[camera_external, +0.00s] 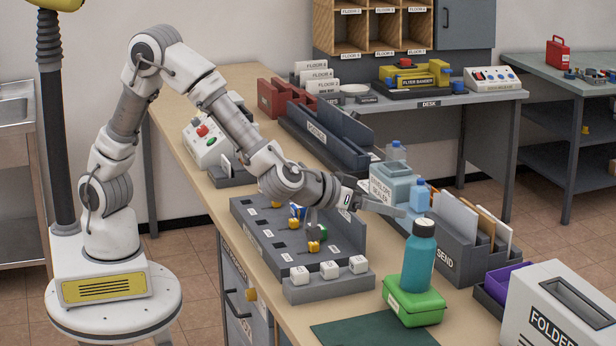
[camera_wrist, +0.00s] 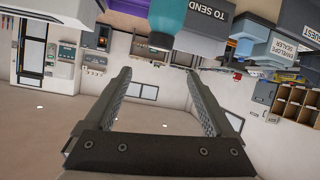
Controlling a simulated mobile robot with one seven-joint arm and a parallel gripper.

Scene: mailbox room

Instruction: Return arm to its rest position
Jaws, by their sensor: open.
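My white and grey arm (camera_external: 222,112) reaches out from its base at the left over the long table. The picture there is turned over, with the room's wall and floor behind the fingers. In the outside view the fingers point right, level with the dark cap of a teal bottle (camera_external: 419,262), and appear close to it. The exact gap cannot be told.
The teal bottle stands on a green box (camera_external: 413,300). Below my wrist is a grey slotted tray (camera_external: 262,235) with yellow pieces. An envelope sealer (camera_external: 393,186), a SEND rack (camera_external: 446,262) and a white folder machine (camera_external: 560,310) crowd the right. A dark green mat (camera_external: 372,330) lies in front.

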